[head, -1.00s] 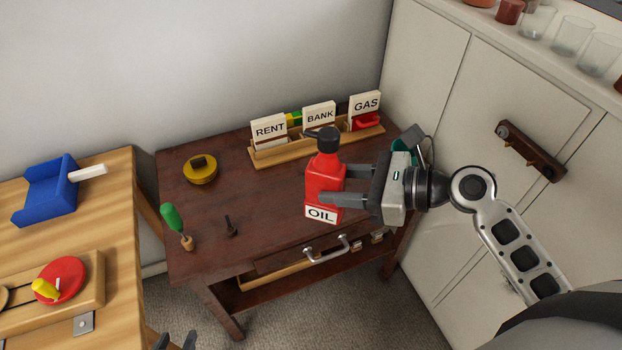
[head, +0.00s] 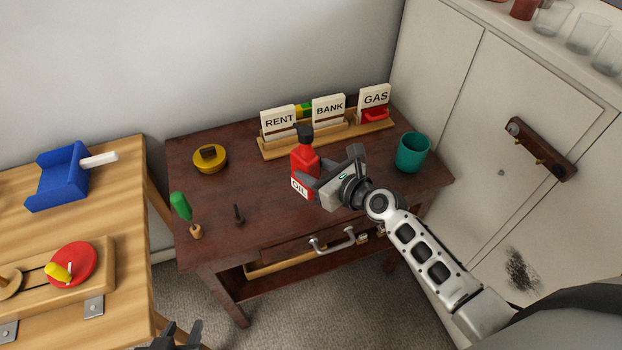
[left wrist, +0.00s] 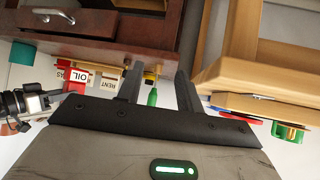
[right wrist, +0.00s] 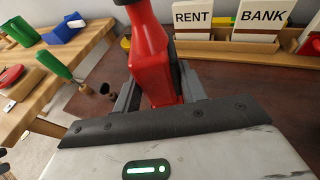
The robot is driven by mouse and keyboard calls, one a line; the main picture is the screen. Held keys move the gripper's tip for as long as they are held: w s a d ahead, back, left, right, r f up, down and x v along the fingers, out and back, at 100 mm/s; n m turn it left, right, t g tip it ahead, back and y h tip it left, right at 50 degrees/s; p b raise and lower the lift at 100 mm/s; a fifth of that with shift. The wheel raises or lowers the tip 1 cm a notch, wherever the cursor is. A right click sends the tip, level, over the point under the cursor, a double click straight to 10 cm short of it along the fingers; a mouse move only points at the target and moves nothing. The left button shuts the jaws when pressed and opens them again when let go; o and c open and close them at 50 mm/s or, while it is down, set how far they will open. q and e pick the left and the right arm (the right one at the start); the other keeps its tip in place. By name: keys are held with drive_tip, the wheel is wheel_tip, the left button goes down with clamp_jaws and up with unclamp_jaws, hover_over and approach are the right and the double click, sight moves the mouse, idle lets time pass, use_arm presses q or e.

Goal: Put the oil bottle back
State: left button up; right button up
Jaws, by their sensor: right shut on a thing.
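The red oil bottle (head: 305,160) has a black cap and a white OIL label, and stands upright over the dark desk (head: 262,200). My right gripper (head: 312,182) is shut on its lower part from the right. I cannot tell whether its base touches the desk top. In the right wrist view the bottle (right wrist: 152,55) stands between the fingers, its top cut off. It also shows in the left wrist view (left wrist: 78,82). My left gripper (head: 172,338) is at the bottom edge; in the left wrist view its fingers (left wrist: 158,85) are apart and empty.
A wooden rack (head: 270,151) with RENT, BANK and GAS cards stands behind the bottle. A teal cup (head: 412,153) is to the right. A yellow tin (head: 210,160), a green-handled tool (head: 182,208) and a small dark peg (head: 238,215) are to the left. Desk between is clear.

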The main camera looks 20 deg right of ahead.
drive_tip(key=shift+w+d+f, duration=0.1)
drive_tip(key=shift+w+f, duration=0.4)
drive_tip(key=shift+w+f+b, duration=0.4)
drive_tip(key=shift+f+b, duration=0.15)
drive_tip(key=shift+b, duration=0.2)
drive_tip(key=f+b, duration=0.1)
drive_tip(key=f, duration=0.1)
drive_tip(key=f+b, duration=0.1)
drive_tip(key=shift+w+f+b, duration=0.25)
drive_tip(key=shift+b, duration=0.1)
drive_tip(key=shift+f, duration=0.1)
use_arm(q)
drive_tip(key=shift+w+d+f, duration=0.2)
drive_tip(key=shift+d+f, duration=0.3)
drive_tip(key=shift+f, duration=0.2)
drive_tip(key=shift+f, duration=0.1)
use_arm(e)
drive_tip(key=o, duration=0.6)
drive_tip(key=shift+f, duration=0.1)
use_arm(q)
drive_tip(key=shift+s+f, duration=0.15)
use_arm(e)
drive_tip(key=shift+o, duration=0.2)
